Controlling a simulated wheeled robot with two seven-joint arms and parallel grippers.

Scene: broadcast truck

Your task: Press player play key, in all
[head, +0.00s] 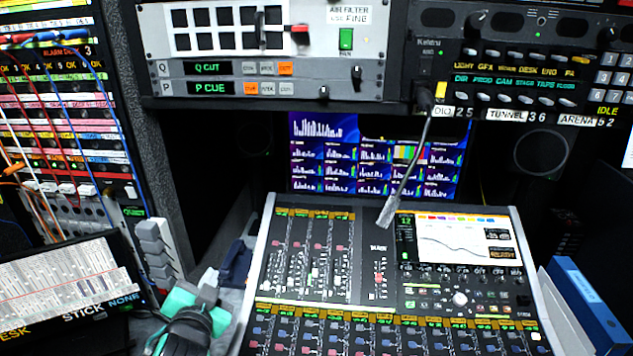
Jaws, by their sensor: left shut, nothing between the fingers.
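A rack panel (300,20) at the top centre carries two rows of small keys. The upper row has a display reading "Q CUT" (208,68) and its right-hand key (286,68) is lit orange. The lower row has a display reading "P CUE" (209,88) and its left-hand key (250,88) is lit orange. The key lettering is too small to read surely, so I cannot tell which one is play. My left gripper (208,279), teal and grey, is low at the left, shut and empty, apart from the panel keys. My right gripper is not in view.
A mixing console (375,250) fills the lower centre, with a gooseneck microphone (405,175) above it. Screens (375,165) stand behind. A cabled patch rack (70,110) is at the left, a label screen (65,285) below it. A blue binder (588,305) stands right.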

